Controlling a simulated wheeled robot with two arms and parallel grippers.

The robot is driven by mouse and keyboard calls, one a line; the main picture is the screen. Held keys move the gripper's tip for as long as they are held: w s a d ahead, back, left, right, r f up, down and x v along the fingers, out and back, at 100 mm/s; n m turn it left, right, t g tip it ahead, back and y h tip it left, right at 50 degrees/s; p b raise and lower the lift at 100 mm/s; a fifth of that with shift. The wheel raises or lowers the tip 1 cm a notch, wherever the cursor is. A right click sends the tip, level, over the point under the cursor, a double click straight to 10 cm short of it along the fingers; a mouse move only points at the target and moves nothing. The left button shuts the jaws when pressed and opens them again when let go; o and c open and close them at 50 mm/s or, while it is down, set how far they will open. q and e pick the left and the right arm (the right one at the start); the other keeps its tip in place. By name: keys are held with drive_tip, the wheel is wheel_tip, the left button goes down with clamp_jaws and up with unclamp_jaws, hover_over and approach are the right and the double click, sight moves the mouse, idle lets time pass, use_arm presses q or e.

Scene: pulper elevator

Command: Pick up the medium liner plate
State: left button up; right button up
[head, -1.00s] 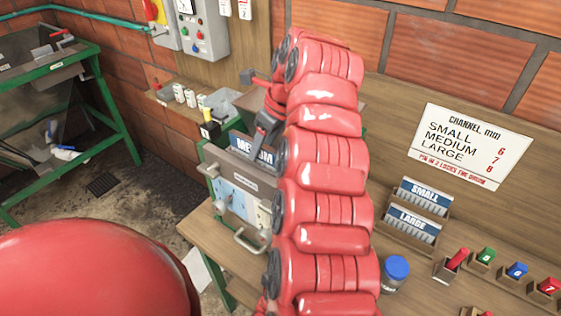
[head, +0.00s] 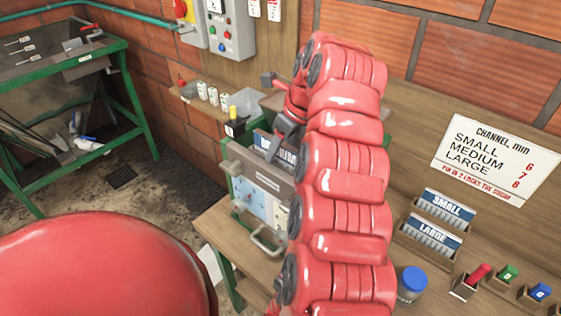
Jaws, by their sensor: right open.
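The medium liner plate (head: 291,158) is a dark blue plate with white lettering. It stands at the top of the grey and green machine (head: 262,178) on the bench. My right gripper (head: 276,140) has dark grey fingers and is open. A finger reaches down in front of the plate's label and hides some letters. I cannot tell whether it touches the plate. My red right arm hides the machine's right side. My left gripper is not in view.
Small (head: 443,209) and large (head: 433,233) plates stand in wooden holders right of my arm. A blue-lidded jar (head: 411,284) and small boxes with coloured tags are nearby. A wall shelf (head: 205,105) holds small cans behind the machine. A green-framed stand (head: 135,110) is at left.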

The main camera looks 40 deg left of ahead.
clamp_jaws()
idle(1.4)
